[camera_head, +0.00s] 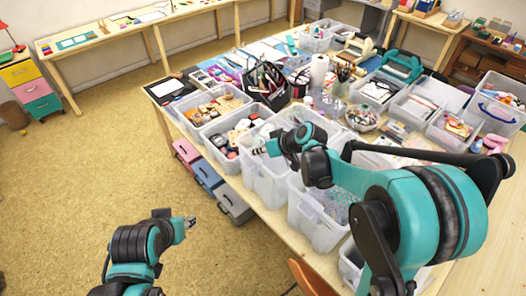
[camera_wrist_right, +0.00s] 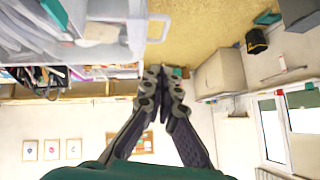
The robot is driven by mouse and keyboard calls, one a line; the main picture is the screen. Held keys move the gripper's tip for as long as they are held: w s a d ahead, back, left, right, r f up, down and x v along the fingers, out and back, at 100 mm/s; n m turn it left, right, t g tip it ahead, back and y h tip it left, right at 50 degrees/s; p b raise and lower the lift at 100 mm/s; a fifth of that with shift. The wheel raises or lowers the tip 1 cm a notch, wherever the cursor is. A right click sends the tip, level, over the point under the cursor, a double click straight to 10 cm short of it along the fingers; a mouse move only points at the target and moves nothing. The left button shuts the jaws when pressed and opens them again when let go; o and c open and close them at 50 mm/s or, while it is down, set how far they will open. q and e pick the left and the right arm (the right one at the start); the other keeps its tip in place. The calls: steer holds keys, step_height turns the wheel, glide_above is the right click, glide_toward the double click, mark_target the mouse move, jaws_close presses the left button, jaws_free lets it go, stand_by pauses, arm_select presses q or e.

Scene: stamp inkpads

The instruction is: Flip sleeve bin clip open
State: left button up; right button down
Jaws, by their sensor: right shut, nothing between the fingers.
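A clear plastic bin (camera_head: 262,182) stands at the table's near edge, beside my right gripper (camera_head: 272,147). In the right wrist view a clear bin (camera_wrist_right: 85,48) with papers or sleeves inside fills the upper left. A pale clip-like tab (camera_wrist_right: 158,28) sticks out from its end; I cannot tell whether it is flipped open. My right gripper (camera_wrist_right: 165,75) is shut and empty, its fingertips just below that tab in the picture, apparently apart from it. My left gripper (camera_head: 190,222) hangs over the floor, away from the table; its fingers are too small to read.
More clear bins (camera_head: 215,105) with craft items crowd the table. A dark caddy (camera_head: 265,85) stands behind them. Coloured drawer boxes (camera_head: 207,178) sit below the table's left edge. The floor (camera_head: 90,160) at left is open.

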steer(key=w+a+f+b, duration=0.1)
steer(key=a+f, duration=0.2)
steer(key=f, duration=0.3)
steer(key=shift+w+f, duration=0.25)
steer(key=shift+f, duration=0.1)
steer(key=shift+s+a+f+n+t+h+b, duration=0.2)
steer(key=shift+s+a+n+t+h+b, duration=0.15)
steer(key=shift+a+h+b, duration=0.1)
steer(key=s+a+f+n+t+h+b, duration=0.1)
steer(key=b, duration=0.1)
steer(key=s+a+f+t+h+b, duration=0.1)
steer(key=a+f+h+b, duration=0.1)
steer(key=b, duration=0.1)
steer(key=shift+s+a+f+n, duration=0.25)
steer(key=shift+s+a+n, duration=0.05)
steer(key=shift+s+n, duration=0.05)
stand_by(0.5)
steer(key=shift+w+d, duration=0.15)
